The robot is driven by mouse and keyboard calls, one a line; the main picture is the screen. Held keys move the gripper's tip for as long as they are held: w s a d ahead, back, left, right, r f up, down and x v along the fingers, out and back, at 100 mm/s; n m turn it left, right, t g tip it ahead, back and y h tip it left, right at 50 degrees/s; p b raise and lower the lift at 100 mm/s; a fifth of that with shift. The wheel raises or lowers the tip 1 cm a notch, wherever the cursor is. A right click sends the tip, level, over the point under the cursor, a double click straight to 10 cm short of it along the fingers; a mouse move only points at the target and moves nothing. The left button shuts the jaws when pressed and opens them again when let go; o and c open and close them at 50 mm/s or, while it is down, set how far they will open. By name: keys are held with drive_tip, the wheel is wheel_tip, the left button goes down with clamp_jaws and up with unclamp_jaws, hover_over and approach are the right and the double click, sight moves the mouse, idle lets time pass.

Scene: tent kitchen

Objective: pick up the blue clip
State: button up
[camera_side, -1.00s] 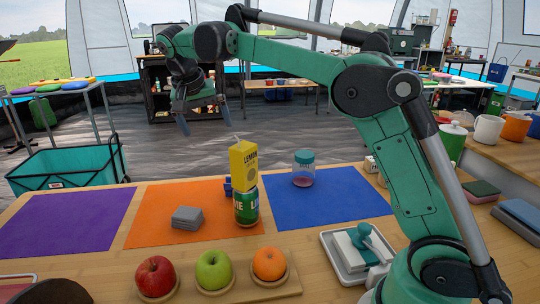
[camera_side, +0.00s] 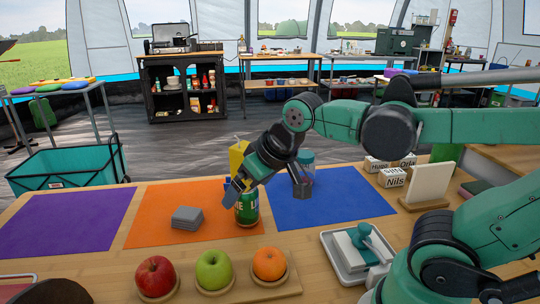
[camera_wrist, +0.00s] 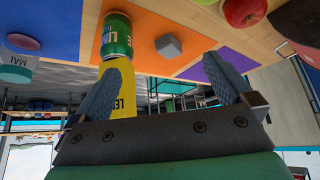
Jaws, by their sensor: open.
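A small dark blue thing (camera_side: 228,182), perhaps the blue clip, shows only in part in the side view, on the orange mat behind the can. My left finger and the can cover most of it, and I cannot make out its shape. I cannot find it in the wrist view. My gripper (camera_side: 267,193) is open and empty, its fingers spread around the area of the green can (camera_side: 247,213) and yellow lemon carton (camera_side: 237,158). In the wrist view, the can (camera_wrist: 117,36) and carton (camera_wrist: 118,90) lie beyond my gripper (camera_wrist: 162,66), nearer the left finger.
A grey block stack (camera_side: 187,217) sits on the orange mat (camera_side: 150,225). A teal-lidded jar (camera_side: 307,158) stands on the blue mat (camera_side: 345,195). An apple (camera_side: 157,276), a green apple (camera_side: 214,270) and an orange (camera_side: 269,263) line the front. The purple mat (camera_side: 65,222) is clear.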

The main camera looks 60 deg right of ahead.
drive_tip(key=shift+s+a+f, duration=0.15)
drive_tip(key=shift+s+f, duration=0.45)
drive_tip(key=shift+f, duration=0.1)
drive_tip(key=shift+s+f+n, duration=0.2)
drive_tip(key=shift+f+n, duration=0.1)
drive_tip(key=shift+n, duration=0.1)
drive_tip(key=shift+c, duration=1.3)
drive_tip(key=shift+a+f+t, duration=0.1)
drive_tip(key=shift+t, duration=0.2)
drive_tip(key=c, duration=0.9)
